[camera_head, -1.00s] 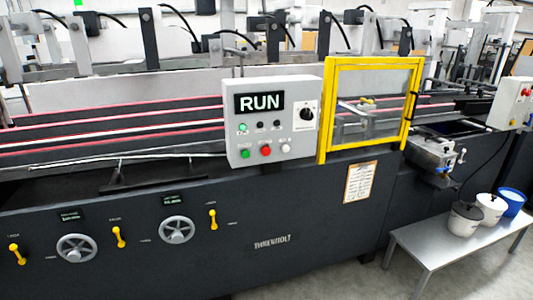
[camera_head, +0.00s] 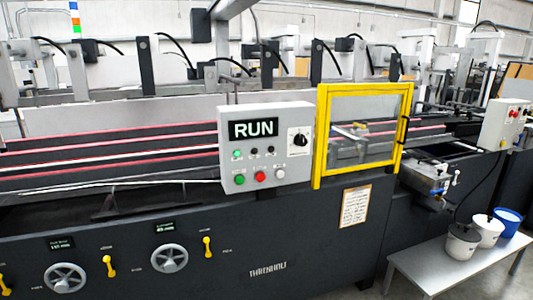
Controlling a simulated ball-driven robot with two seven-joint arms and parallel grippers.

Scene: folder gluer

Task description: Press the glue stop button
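A grey control box (camera_head: 228,150) is mounted on the front of the folder gluer. Its dark display reads RUN (camera_head: 254,129). Below are a lit green lamp (camera_head: 237,155), a green button (camera_head: 239,180), a red button (camera_head: 260,176), a white button (camera_head: 280,172) and a black rotary knob (camera_head: 299,140). A second, smaller grey box (camera_head: 503,123) with red and yellow controls stands at the far right. The labels are too small to read, so I cannot tell which is the glue stop button. Neither gripper is in view.
A yellow-framed guard window (camera_head: 319,140) stands right of the control box. A metal bench (camera_head: 420,257) with buckets, one blue (camera_head: 508,222), juts out at lower right. Handwheels (camera_head: 169,258) and yellow levers (camera_head: 207,247) stick out of the machine's lower front.

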